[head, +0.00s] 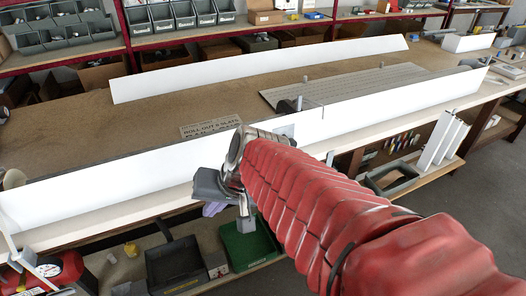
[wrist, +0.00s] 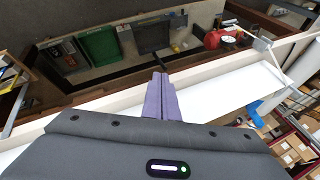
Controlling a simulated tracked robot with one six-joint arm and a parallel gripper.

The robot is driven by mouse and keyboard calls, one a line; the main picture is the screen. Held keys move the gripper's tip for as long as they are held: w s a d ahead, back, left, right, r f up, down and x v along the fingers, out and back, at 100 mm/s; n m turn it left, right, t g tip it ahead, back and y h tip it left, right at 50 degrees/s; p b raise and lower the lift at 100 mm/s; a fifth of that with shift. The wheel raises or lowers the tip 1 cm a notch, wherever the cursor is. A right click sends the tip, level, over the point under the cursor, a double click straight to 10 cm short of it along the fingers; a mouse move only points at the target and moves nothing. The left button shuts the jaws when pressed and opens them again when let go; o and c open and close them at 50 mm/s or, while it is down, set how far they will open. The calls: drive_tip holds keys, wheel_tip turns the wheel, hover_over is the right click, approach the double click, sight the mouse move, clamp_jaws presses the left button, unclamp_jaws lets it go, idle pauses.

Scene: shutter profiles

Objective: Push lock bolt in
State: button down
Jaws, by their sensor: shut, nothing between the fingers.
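My gripper (head: 213,209) is at the near side of the long white front profile (head: 100,180), over the bench's front edge in the head view. Its purple fingers (wrist: 160,78) are closed together and empty in the wrist view. They point along the white surface (wrist: 210,97) and the bench edge; contact cannot be told. I cannot make out the lock bolt for certain. A small grey post (head: 299,103) stands behind the front profile, and a small grey piece (head: 330,158) shows at its near side beside my arm.
A second white profile (head: 260,68) stands farther back on the brown bench. A green bin (head: 248,243) and a dark bin (head: 174,264) lie on the shelf below. A red machine (head: 50,270) is at the lower left. White upright plates (head: 440,138) stand at the right.

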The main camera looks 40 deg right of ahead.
drive_tip(key=w+d+f+m+t, duration=0.1)
drive_tip(key=w+d+f+m, duration=0.2)
drive_tip(key=d+m, duration=0.45)
drive_tip(key=s+d+r+m+t+h, duration=0.1)
drive_tip(key=d+m+h, duration=0.1)
drive_tip(key=d, duration=0.6)
drive_tip(key=s+d+r+m+t+h, duration=0.1)
drive_tip(key=s+d+r+m+h, duration=0.1)
drive_tip(key=d+m, duration=0.3)
drive_tip(key=d, duration=0.3)
drive_tip(key=shift+d+r+h, duration=0.2)
drive_tip(key=shift+r+h, duration=0.05)
drive_tip(key=shift+h, duration=0.05)
drive_tip(key=w+r+x, duration=0.2)
drive_tip(key=x, duration=1.1)
drive_tip(key=shift+d+r, duration=0.1)
drive_tip(key=shift+d, duration=0.05)
